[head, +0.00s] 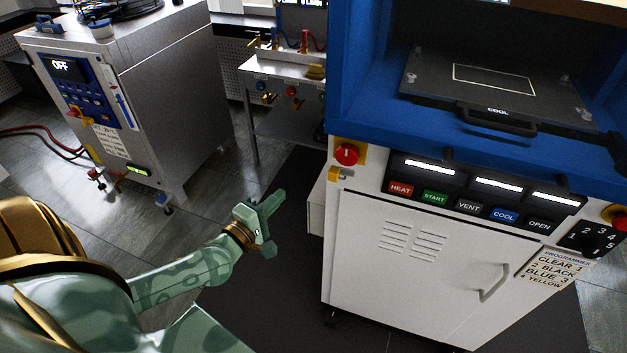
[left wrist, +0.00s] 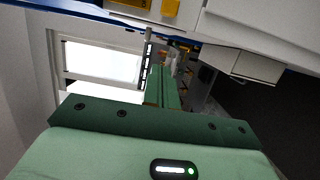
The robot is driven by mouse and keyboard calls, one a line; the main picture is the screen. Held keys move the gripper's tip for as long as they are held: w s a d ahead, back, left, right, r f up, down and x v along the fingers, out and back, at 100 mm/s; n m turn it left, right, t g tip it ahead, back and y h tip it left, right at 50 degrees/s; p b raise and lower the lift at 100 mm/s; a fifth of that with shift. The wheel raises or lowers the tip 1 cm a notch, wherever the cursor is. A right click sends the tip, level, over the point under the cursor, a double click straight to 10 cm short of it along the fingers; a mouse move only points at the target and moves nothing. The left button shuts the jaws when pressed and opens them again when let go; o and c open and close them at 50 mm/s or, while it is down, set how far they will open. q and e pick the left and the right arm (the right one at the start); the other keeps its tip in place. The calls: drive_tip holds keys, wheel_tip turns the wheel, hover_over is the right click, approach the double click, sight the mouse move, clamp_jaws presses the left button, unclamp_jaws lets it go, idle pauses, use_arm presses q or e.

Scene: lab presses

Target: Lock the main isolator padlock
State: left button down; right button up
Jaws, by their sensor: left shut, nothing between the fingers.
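A red rotary knob on a yellow plate (head: 346,154) is on the upper left front of the blue and white press; it looks like the main isolator. A small yellow block (head: 335,174), which looks like the padlock, sits just below it at the panel's left edge. Whether its shackle is closed is too small to tell. My left gripper (head: 280,199) is shut and empty, left of the press and below the knob, apart from both. Its closed fingers (left wrist: 161,88) show in the left wrist view, with a yellow part (left wrist: 170,7) at the top edge. My right gripper is not in view.
The press has a cabinet door with a handle (head: 492,283), a button panel (head: 468,208) and a tray handle (head: 497,118). A grey box (head: 317,205) juts out at its left side. A steel cabinet (head: 165,90) stands at left, a bench (head: 285,80) behind. Dark floor lies between.

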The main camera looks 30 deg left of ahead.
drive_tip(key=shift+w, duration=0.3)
use_arm(q)
drive_tip(key=shift+w, duration=0.1)
drive_tip(key=w+d, duration=0.1)
drive_tip(key=w, duration=0.2)
drive_tip(key=w+d, duration=0.1)
drive_tip(key=w, duration=0.3)
drive_tip(key=w+d, duration=0.2)
drive_tip(key=w, duration=0.1)
drive_tip(key=shift+w, duration=0.35)
drive_tip(key=shift+f, duration=0.1)
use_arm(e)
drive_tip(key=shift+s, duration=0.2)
